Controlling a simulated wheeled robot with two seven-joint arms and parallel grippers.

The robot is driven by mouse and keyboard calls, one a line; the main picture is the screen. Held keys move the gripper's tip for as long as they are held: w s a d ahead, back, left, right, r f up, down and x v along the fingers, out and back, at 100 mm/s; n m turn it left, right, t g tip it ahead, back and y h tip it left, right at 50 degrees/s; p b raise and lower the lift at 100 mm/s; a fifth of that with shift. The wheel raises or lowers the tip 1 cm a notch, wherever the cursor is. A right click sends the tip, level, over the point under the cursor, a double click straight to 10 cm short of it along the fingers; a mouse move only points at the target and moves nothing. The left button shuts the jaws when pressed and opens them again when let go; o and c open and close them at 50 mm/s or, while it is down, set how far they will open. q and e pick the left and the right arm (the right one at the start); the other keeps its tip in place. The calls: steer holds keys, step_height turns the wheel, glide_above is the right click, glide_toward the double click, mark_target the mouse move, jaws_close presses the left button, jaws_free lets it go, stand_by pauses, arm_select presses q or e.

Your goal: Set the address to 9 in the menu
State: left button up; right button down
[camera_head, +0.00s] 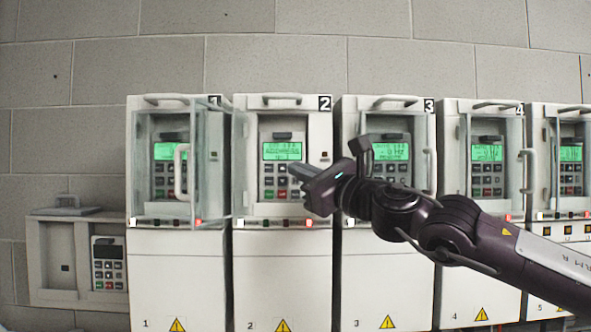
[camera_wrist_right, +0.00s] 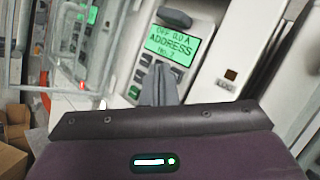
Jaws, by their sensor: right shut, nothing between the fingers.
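Drive 2 (camera_head: 282,245) is the second cabinet in the row. Its green display (camera_head: 282,151) is lit above a keypad (camera_head: 269,182). In the right wrist view the display (camera_wrist_right: 172,45) reads "OFF 0.0 A", "ADDRESS" and "No." with a digit, perhaps 3 or 7, too small to be sure. My right gripper (camera_head: 294,171) is shut and empty, its fingertips in front of the right part of the keypad. In the wrist view its tips (camera_wrist_right: 158,72) stand just below the display and hide some keys; I cannot tell whether they touch one. My left gripper is not in view.
A clear door (camera_head: 208,165) with a handle stands swung open left of drive 2, in front of drive 1. Drive 3 (camera_head: 386,270) and others stand to the right, partly behind my right arm. A small keypad box (camera_head: 52,262) is at far left. Cardboard boxes (camera_wrist_right: 12,140) lie low at left.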

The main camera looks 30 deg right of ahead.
steer(key=shift+w, duration=0.1)
steer(key=shift+w+d, duration=0.2)
steer(key=shift+w+d+p, duration=0.2)
steer(key=shift+w+p, duration=0.15)
steer(key=shift+p, duration=0.05)
stand_by(0.7)
steer(key=shift+s, duration=0.1)
steer(key=shift+s+a+f+b, duration=0.1)
steer(key=shift+s+a+b, duration=0.15)
steer(key=shift+b, duration=0.25)
steer(key=shift+s+a, duration=0.2)
steer(key=shift+s, duration=0.15)
steer(key=shift+b, duration=0.35)
